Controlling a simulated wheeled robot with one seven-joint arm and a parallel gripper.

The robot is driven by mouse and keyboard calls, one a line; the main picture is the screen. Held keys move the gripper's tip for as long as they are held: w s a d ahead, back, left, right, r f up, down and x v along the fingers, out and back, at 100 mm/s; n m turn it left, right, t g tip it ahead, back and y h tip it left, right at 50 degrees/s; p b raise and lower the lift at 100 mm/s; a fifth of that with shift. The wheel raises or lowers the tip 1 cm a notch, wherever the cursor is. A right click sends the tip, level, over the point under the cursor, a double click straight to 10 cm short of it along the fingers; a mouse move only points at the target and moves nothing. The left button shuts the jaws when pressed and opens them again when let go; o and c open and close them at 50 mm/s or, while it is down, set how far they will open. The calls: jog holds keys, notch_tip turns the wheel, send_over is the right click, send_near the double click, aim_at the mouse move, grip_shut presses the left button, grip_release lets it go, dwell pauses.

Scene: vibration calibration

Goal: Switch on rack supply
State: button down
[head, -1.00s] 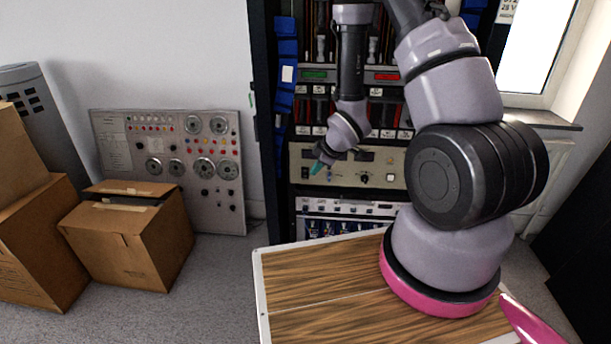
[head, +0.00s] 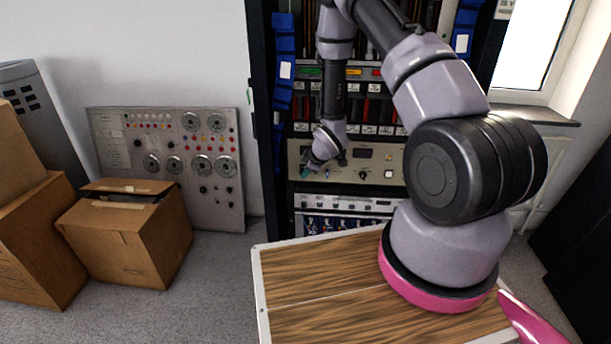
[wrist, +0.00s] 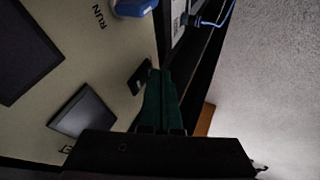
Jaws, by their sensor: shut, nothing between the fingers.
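The rack supply looks to be the beige panel (head: 390,160) in the rack, with a dark display, a black knob (head: 364,175) and small controls. My gripper (head: 306,171) is at this panel's left end. In the wrist view my gripper (wrist: 154,76) shows as two dark green fingers, closed together and empty. Their tips are right beside a small black rocker-like switch (wrist: 139,77) on the beige face. I cannot tell whether they touch it. In the head view my gripper and wrist hide that switch.
The wrist view shows a blue knob (wrist: 132,8) near a RUN label and a larger black square part (wrist: 82,110). A wood-topped table (head: 310,275) stands before the rack. Cardboard boxes (head: 125,235) and a grey meter panel (head: 220,215) are at left.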

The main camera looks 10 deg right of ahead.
jog(key=shift+w+f, duration=0.1)
jog(key=shift+w, duration=0.1)
dwell(0.3)
jog(key=shift+r, duration=0.85)
